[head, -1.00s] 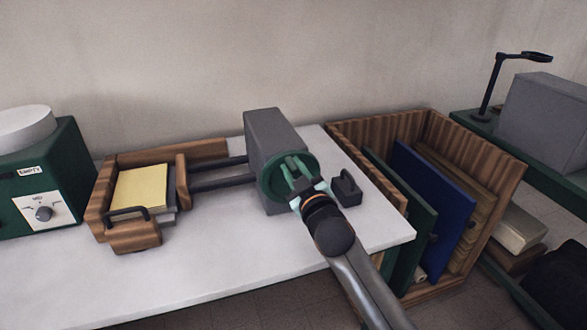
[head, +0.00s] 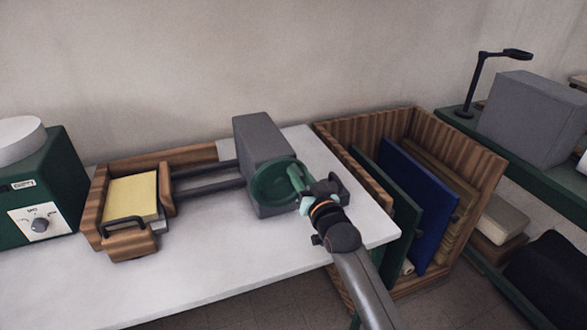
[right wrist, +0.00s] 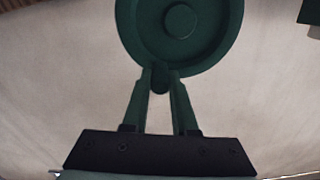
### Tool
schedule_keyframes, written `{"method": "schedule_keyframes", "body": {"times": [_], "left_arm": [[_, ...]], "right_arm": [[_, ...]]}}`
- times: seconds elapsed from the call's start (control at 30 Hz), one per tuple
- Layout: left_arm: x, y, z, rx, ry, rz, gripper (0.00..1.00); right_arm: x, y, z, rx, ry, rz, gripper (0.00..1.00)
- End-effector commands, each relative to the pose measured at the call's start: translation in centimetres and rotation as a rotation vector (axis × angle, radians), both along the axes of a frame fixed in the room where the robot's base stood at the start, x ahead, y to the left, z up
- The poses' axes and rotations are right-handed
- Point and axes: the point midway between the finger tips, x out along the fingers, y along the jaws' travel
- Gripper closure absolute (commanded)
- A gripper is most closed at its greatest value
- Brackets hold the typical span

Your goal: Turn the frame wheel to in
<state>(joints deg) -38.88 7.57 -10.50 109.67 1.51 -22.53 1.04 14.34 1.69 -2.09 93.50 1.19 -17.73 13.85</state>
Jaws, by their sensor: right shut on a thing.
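The green frame wheel (head: 268,184) is on the front of a grey housing (head: 262,140) on the white table. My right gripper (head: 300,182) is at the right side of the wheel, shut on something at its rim. In the right wrist view the two fingers (right wrist: 160,82) close on a small dark knob at the lower edge of the wheel (right wrist: 180,22). Two dark rails (head: 208,178) run left from the housing to a wooden frame (head: 166,190) holding a yellow pad (head: 133,196). My left gripper is not seen.
A dark block with a handle (head: 338,188) is just behind my right gripper, partly hidden. A wooden crate (head: 480,150) with green and blue boards stands right of the table. A green box with a dial (head: 62,170) is at the left. The table front is clear.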

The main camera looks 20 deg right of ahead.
Motion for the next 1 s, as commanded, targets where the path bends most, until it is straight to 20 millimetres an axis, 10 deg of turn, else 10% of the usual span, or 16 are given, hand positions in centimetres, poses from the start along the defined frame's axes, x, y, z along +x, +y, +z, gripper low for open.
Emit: {"method": "schedule_keyframes", "body": {"times": [1.0], "left_arm": [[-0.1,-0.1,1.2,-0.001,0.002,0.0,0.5]], "right_arm": [[0.0,-1.6,-1.4,0.287,0.014,-0.003,1.0]]}}
